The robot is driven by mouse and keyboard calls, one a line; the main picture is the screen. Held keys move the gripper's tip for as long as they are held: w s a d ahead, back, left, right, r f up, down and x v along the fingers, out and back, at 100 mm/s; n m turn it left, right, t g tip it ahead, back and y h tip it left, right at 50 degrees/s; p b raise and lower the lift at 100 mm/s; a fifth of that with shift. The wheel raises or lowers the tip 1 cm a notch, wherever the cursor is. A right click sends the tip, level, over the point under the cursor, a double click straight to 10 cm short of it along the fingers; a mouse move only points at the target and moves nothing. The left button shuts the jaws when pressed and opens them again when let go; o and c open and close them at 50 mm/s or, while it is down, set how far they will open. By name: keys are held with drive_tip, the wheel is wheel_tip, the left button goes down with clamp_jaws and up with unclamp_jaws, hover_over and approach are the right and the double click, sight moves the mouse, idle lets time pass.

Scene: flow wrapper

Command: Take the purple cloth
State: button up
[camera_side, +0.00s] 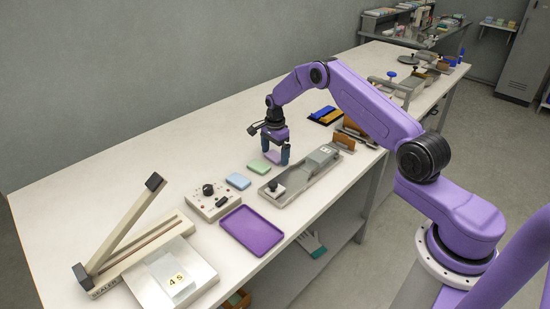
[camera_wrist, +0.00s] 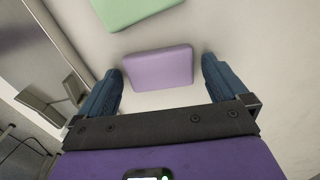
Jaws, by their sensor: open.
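The purple cloth (camera_wrist: 158,68) is a small, folded, light purple pad lying flat on the white table. In the side view the cloth (camera_side: 273,157) shows partly between the fingers of my gripper (camera_side: 276,156). In the wrist view my gripper (camera_wrist: 162,92) is open and empty. Its two blue fingers stand to the left and right of the cloth, with a gap on each side. I cannot tell exactly how high the fingertips are above the table.
A green cloth (camera_side: 259,167) lies close by, also in the wrist view (camera_wrist: 132,8); a blue cloth (camera_side: 238,181) lies beyond it. A metal fixture (camera_side: 300,178) stands beside my gripper. A purple tray (camera_side: 251,230), control box (camera_side: 212,201) and sealer (camera_side: 125,245) are nearer the camera.

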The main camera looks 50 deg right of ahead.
drive_tip(key=c, duration=0.9)
drive_tip(key=shift+c, duration=0.2)
drive_tip(key=shift+r, duration=0.15)
